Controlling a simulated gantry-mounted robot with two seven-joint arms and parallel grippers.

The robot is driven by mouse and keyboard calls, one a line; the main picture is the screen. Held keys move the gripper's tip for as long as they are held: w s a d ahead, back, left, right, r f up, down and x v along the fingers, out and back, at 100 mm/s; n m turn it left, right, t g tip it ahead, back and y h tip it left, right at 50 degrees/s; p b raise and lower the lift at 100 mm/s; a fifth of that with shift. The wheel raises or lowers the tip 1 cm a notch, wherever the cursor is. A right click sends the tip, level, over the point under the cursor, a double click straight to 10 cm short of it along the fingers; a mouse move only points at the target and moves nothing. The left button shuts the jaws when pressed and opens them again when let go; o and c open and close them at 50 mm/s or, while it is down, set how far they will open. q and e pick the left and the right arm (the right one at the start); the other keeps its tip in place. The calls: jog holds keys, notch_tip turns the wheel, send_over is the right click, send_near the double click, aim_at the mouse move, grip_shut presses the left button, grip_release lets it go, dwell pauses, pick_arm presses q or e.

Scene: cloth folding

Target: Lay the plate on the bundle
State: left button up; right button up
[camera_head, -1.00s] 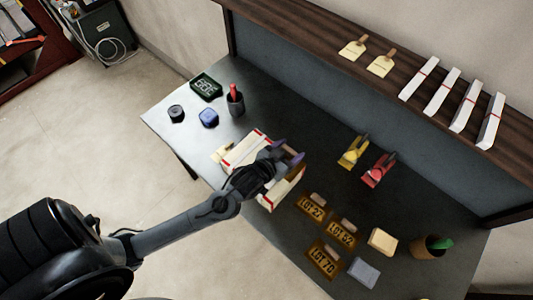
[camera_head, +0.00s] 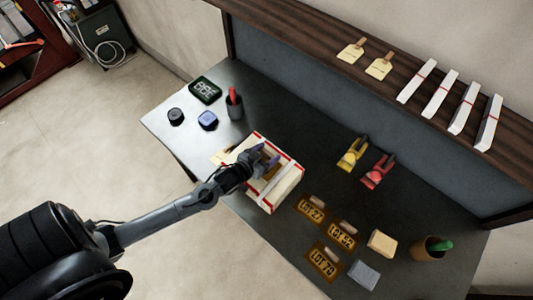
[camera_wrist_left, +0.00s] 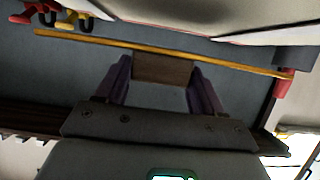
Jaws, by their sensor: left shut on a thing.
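The bundle (camera_head: 284,186) is a pale folded cloth with red edge stripes and a light band, lying near the table's front edge in the head view. My left gripper (camera_head: 265,156) is over its middle, pointing down. In the left wrist view, the gripper (camera_wrist_left: 163,80) is shut on the brown wooden grip (camera_wrist_left: 163,68) of a plate. The plate (camera_wrist_left: 110,42) shows there as a thin brass-coloured edge close to the pale cloth. I cannot tell whether it touches the cloth. In the head view the gripper hides most of the plate. My right gripper is not in view.
Three other lettered plates (camera_head: 311,209) lie right of the bundle, near a cream block (camera_head: 382,243) and a grey block (camera_head: 364,273). Yellow (camera_head: 352,154) and red (camera_head: 377,170) tools stand behind. A pen cup (camera_head: 235,106) is at back left. A shelf (camera_head: 385,52) runs behind.

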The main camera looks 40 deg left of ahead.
pick_arm(q)
jog(key=shift+f, duration=0.15)
jog(key=shift+f, duration=0.45)
jog(key=o, duration=1.3)
jog(key=shift+c, duration=0.2)
jog(key=shift+r, duration=0.3)
jog(key=v, duration=1.2)
jog(key=s+d+r+m+g, duration=0.2)
jog(key=s+d+g, duration=0.6)
jog(key=s+g, duration=0.1)
jog(key=shift+s+d+g, duration=0.3)
jog(key=shift+s+g, duration=0.1)
jog(key=shift+s, duration=0.15)
